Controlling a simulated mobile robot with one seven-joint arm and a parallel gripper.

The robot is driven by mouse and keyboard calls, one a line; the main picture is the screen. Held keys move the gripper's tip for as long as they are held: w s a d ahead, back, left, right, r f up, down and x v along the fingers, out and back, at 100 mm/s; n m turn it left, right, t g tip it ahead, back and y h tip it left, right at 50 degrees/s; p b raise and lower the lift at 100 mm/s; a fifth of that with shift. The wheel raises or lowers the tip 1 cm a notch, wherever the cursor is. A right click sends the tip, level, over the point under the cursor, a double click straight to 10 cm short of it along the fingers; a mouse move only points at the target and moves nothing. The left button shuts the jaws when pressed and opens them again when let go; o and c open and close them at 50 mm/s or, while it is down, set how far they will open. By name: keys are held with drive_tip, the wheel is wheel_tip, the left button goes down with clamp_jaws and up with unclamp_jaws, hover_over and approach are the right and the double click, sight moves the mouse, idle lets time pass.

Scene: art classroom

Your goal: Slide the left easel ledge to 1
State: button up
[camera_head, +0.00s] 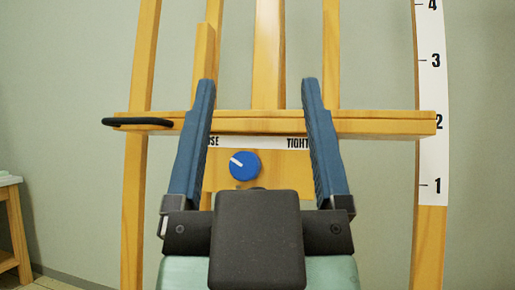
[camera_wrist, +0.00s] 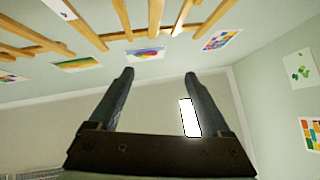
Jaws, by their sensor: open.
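A wooden easel (camera_head: 135,215) fills the head view; it is the only easel there. Its horizontal ledge (camera_head: 385,126) crosses behind my gripper, and its right end is level with the 2 on the white scale (camera_head: 433,90). A black handle (camera_head: 138,122) sits at the ledge's left end. Below the ledge is a blue knob (camera_head: 244,165); its white mark points up and left, towards the partly hidden label ending in "SE". "TIGHT" is at the right. My gripper (camera_head: 257,81) is open and empty, its fingers either side of the knob in the picture. It also shows open in the wrist view (camera_wrist: 157,74).
A small table (camera_head: 12,225) stands at the far left. The wrist view shows wooden bars (camera_wrist: 125,35) at the top, several pictures on the walls, such as a colourful one (camera_wrist: 145,54), and a bright white panel (camera_wrist: 189,117) behind the right finger.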

drive_tip(key=shift+c, duration=1.1)
drive_tip(key=shift+w+r+p, duration=0.25)
drive_tip(key=shift+p, duration=0.25)
drive_tip(key=shift+c, duration=1.1)
drive_tip(key=w+p, duration=0.2)
drive_tip(key=p, duration=0.1)
drive_tip(key=w+a+r+n+g+p, duration=0.1)
drive_tip(key=p, duration=0.2)
drive_tip(key=w+a+r+n+g+p, duration=0.1)
drive_tip(key=w+p, duration=0.1)
drive_tip(key=p, duration=0.1)
drive_tip(key=shift+w+a+r+p, duration=0.15)
drive_tip(key=shift+w+p, duration=0.15)
drive_tip(key=shift+p, duration=0.1)
drive_tip(key=shift+c, duration=0.8)
drive_tip(key=n+g+y+p, duration=0.2)
drive_tip(key=n+g+p, duration=0.6)
drive_tip(key=n+p, duration=1.75)
approach(126, 121)
drive_tip(key=w+m+p, duration=0.2)
drive_tip(key=w, duration=0.1)
drive_tip(key=w+m+p, duration=0.2)
drive_tip(key=w+m, duration=0.1)
drive_tip(key=w, duration=0.1)
drive_tip(key=w+a+m+p, duration=0.1)
drive_tip(key=w+m+p, duration=0.1)
drive_tip(key=w+m, duration=0.1)
drive_tip(key=shift+w+f, duration=0.2)
drive_tip(key=shift+w, duration=0.05)
